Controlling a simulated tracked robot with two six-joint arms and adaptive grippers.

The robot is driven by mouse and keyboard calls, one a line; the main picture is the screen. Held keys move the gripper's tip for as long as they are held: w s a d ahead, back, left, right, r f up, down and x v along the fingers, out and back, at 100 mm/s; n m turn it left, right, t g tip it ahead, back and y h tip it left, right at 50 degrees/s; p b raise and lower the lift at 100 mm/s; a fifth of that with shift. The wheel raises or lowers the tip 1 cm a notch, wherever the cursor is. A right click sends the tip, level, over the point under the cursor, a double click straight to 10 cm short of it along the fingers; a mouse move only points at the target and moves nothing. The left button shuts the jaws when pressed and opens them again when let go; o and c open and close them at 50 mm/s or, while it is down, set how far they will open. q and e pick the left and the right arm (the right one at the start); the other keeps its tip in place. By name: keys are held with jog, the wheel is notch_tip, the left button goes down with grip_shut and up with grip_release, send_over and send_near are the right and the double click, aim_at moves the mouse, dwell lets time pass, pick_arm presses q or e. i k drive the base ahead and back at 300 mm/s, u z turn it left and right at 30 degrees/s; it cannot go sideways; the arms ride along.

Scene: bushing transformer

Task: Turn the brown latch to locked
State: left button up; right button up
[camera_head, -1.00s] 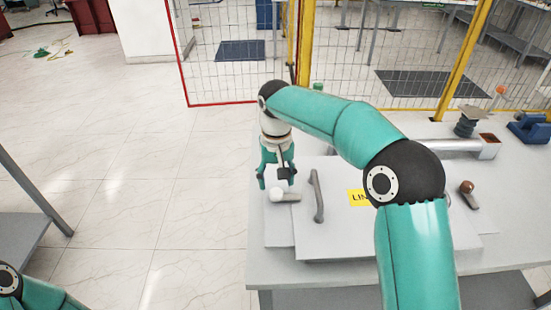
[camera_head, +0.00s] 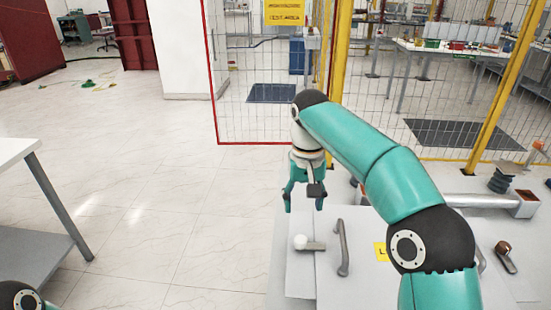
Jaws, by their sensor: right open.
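The brown latch (camera_head: 503,248) is a brown ball knob on a short grey lever, on the right side of the panel. Its lever runs toward the front and slightly right of the knob. A similar latch with a white knob (camera_head: 300,242) sits on the left side, its lever pointing right. My right gripper (camera_head: 304,203) is open and empty, pointing down above and behind the white knob, far to the left of the brown latch. Only a piece of my left arm shows at the bottom left corner; its gripper is out of view.
A grey handle (camera_head: 342,248) stands up from the panel next to the white-knobbed latch. A yellow label (camera_head: 381,252) is partly hidden by my right arm. A dark ribbed insulator (camera_head: 500,180) stands at the back right. A mesh fence (camera_head: 262,120) rises behind the table.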

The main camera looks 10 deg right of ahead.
aim_at(503, 249)
jog(key=k, duration=1)
